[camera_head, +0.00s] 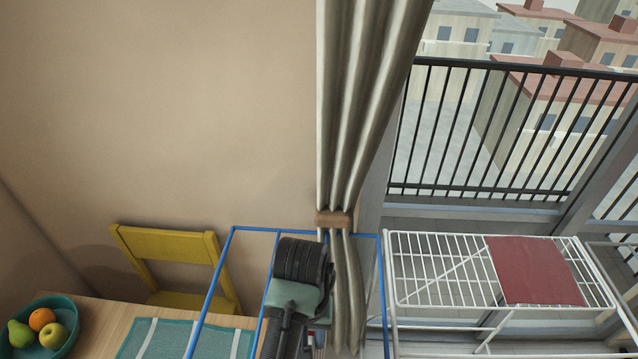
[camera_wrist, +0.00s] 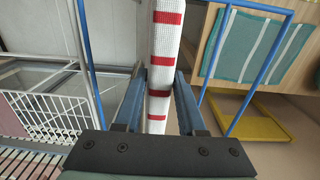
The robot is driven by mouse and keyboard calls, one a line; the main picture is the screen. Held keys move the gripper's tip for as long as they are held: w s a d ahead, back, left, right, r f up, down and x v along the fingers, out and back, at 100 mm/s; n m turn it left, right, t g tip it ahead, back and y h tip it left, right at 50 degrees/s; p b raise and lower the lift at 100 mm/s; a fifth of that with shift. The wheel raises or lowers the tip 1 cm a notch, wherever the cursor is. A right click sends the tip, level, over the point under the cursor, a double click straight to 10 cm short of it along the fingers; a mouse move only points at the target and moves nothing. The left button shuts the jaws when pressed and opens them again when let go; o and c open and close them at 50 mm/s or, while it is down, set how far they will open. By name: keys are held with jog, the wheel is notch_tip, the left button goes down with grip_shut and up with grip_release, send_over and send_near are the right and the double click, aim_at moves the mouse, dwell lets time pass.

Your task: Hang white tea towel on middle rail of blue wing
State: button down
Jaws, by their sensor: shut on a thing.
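The white tea towel with red bands (camera_wrist: 163,45) hangs as a narrow strip between my fingers in the wrist view. My gripper (camera_wrist: 160,78) is shut on it. The blue wing (camera_head: 209,292) is a frame of thin blue rods at the lower middle of the head view. Its middle rail (camera_head: 266,288) runs just left of my arm there, and it also shows right of the towel in the wrist view (camera_wrist: 214,40). Another blue rod (camera_wrist: 86,60) stands left of the towel. The towel appears apart from both rods. My arm hides my fingers and most of the towel in the head view.
A white wire rack (camera_head: 440,262) with a red cloth (camera_head: 536,270) stands at right. A wooden table (camera_head: 95,312) carries a green striped cloth (camera_head: 180,342) and a fruit bowl (camera_head: 66,332). A yellow chair (camera_head: 175,248) stands behind it. A grey curtain (camera_head: 362,110) hangs close behind my arm.

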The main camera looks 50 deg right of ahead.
jog(key=shift+w+a+b, duration=2.95)
jog(key=shift+w+a, duration=0.85)
jog(key=shift+w, duration=1.05)
jog(key=shift+f+b, duration=3.85)
jog(key=shift+f, duration=3.2)
jog(key=shift+c, duration=2.1)
grip_release()
notch_tip(320, 180, up, 13)
jog(key=p, duration=0.1)
jog(key=shift+w, duration=0.1)
